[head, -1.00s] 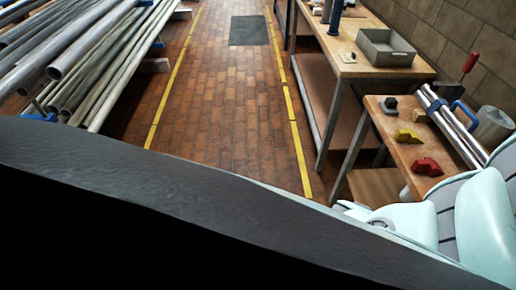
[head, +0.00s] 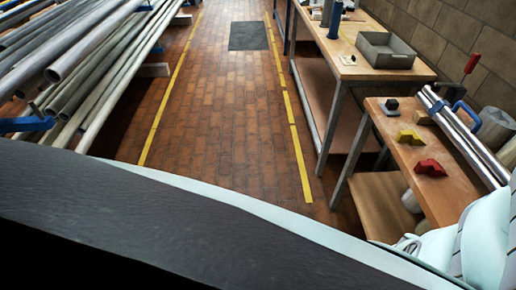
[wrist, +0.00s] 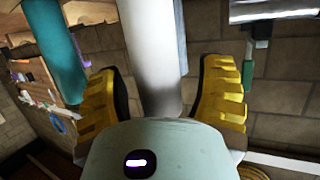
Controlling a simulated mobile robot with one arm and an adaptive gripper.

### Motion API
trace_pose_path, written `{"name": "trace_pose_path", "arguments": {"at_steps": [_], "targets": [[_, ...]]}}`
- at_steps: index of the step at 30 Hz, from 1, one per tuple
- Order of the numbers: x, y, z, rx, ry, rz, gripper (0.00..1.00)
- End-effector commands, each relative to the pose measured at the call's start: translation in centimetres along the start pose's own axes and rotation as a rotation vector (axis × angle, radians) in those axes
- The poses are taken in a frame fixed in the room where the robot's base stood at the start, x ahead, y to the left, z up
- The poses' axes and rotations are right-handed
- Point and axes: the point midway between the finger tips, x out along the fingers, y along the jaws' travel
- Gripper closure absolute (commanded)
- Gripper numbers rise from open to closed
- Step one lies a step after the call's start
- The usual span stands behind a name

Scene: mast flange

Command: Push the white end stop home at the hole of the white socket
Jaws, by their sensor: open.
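My gripper (wrist: 165,95) shows in the wrist view with its two yellow ribbed fingers spread apart. A white-to-grey cylinder (wrist: 152,50) runs down from the top edge between the fingers. I cannot tell whether it touches them or lies behind, nor whether it is the white end stop. In the head view a small pale plate with a dark spot (head: 347,60) lies on the far bench; I cannot tell whether it is the white socket. My gripper is out of the head view. No socket hole can be made out for certain in either view.
The near right bench (head: 450,200) carries a red block (head: 430,167), a yellow block (head: 409,137), a dark block (head: 391,103) and metal tubes (head: 465,135). A grey tray (head: 385,51) sits on the far bench. Pipes (head: 85,65) fill the left. The brick aisle (head: 225,120) is clear.

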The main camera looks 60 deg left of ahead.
Motion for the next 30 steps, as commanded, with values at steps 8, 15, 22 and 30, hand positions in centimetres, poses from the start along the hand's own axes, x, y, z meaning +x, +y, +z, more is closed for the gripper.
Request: {"name": "trace_pose_path", "arguments": {"at_steps": [8,15,22,30], "targets": [[0.50,0.08,-0.02,0.000,0.000,0.002,0.32],[0.48,0.07,-0.01,0.000,-0.001,0.001,0.43],[0.48,0.04,-0.01,0.000,-0.001,0.001,0.67],[0.47,0.02,0.00,0.000,-0.001,0.001,0.95]]}}
